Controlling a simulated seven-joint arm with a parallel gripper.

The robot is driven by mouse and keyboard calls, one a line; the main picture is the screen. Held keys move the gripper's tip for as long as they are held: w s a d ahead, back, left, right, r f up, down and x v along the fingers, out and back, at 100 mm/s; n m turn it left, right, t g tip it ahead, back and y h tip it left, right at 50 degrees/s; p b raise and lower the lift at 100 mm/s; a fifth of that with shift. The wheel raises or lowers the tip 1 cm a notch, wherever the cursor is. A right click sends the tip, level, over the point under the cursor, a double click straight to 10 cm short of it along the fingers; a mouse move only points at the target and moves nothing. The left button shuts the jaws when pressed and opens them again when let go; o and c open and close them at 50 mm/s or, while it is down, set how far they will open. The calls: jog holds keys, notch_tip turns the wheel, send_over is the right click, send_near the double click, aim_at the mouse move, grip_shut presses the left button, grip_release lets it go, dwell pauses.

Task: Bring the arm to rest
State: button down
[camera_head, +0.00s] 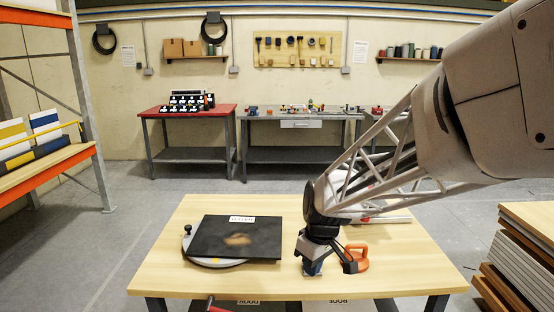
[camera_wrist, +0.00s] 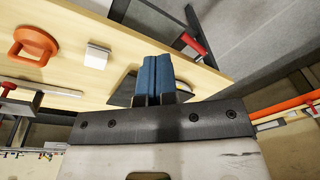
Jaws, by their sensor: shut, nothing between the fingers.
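My gripper (camera_head: 312,268) hangs over the light wood workbench (camera_head: 400,284), right of its middle. Its two blue fingertips (camera_wrist: 155,82) lie against each other in the wrist view, with nothing between them.
A black panel (camera_head: 222,238) lies on a round grey base (camera_head: 215,263) left of my gripper. A red-handled tool (camera_wrist: 192,43) sits at the bench edge. Stacked boards (camera_head: 525,250) stand right, an orange rack (camera_head: 45,160) left. The front right bench top is clear.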

jog(key=s+d+r+m, duration=0.2)
jog(key=s+d+m, duration=0.1)
jog(key=s, duration=0.4)
jog(key=s+d+r+m+t+h, duration=0.1)
jog(key=s+d+r+m, duration=0.2)
jog(key=s, duration=0.5)
jog(key=s+d+r+m+t, duration=0.1)
jog(key=s+d+r+m, duration=0.1)
jog(key=s+d, duration=0.2)
jog(key=s, duration=0.3)
jog(key=shift+s+r+m+h, duration=0.15)
jog(key=shift+s+m+h, duration=0.15)
jog(key=shift+s+m, duration=0.1)
